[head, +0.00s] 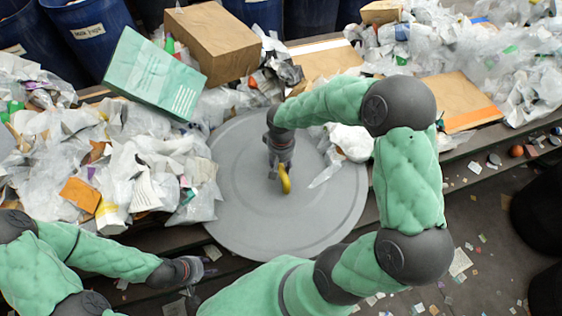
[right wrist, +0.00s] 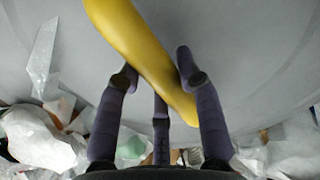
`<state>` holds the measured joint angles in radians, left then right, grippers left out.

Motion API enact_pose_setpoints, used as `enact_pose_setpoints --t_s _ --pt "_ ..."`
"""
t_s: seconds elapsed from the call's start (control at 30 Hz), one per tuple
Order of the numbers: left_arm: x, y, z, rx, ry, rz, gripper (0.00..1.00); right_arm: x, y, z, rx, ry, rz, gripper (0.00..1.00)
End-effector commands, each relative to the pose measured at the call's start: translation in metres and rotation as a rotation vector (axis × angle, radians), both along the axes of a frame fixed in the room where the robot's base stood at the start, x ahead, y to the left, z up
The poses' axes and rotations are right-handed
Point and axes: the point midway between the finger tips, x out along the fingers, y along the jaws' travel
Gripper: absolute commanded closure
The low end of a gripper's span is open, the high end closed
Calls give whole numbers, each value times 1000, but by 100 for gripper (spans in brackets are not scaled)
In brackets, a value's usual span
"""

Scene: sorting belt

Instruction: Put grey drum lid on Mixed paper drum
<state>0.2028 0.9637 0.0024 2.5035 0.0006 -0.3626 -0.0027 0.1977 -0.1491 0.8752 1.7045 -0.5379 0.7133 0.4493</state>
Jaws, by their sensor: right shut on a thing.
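The grey drum lid (head: 232,205) is a wide flat disc in the middle of the head view, over the belt and its near edge. I cannot tell whether it rests or is raised. My right gripper (head: 281,172) is above the lid's middle, shut on its yellow handle (head: 285,182). In the right wrist view the handle (right wrist: 140,45) runs slantwise between the fingers (right wrist: 157,75). The Mixed paper drum (head: 92,50) is blue, with a white label, at the upper left, partly cut off by the frame. My left gripper (head: 200,270) is low at the left, away from the lid; its opening is unclear.
Waste paper and plastic (head: 120,165) heap left of the lid, with more at the upper right (head: 470,55). A green box (head: 152,75) and brown carton (head: 213,42) lie between lid and drum. Other blue drums (head: 30,45) flank it. Dark bins (head: 540,210) stand right.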

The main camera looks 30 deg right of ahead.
Motion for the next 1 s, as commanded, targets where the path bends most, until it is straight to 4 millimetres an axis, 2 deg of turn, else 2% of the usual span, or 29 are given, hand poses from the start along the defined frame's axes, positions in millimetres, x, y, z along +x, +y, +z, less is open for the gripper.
enact_pose_setpoints --t_s 0.17,0.2,0.23,0.27,0.67,0.77,1.0 --pt "0 0 -3 0 0 0 60 2 -1 -1 -1 -5 -1 100" --pt "0 0 -2 0 0 0 60 0 0 -2 0 0 0 53" --pt "0 0 -2 0 0 0 60 0 0 -2 0 0 0 44" --pt "0 0 -2 0 0 0 60 0 0 -2 0 0 0 40" --pt "0 0 1 0 0 0 60 0 0 1 0 0 0 40" --pt "0 0 1 0 0 0 60 1 0 11 -1 -3 0 40" --pt "0 0 3 0 0 0 60 2 0 58 0 -6 -1 40"
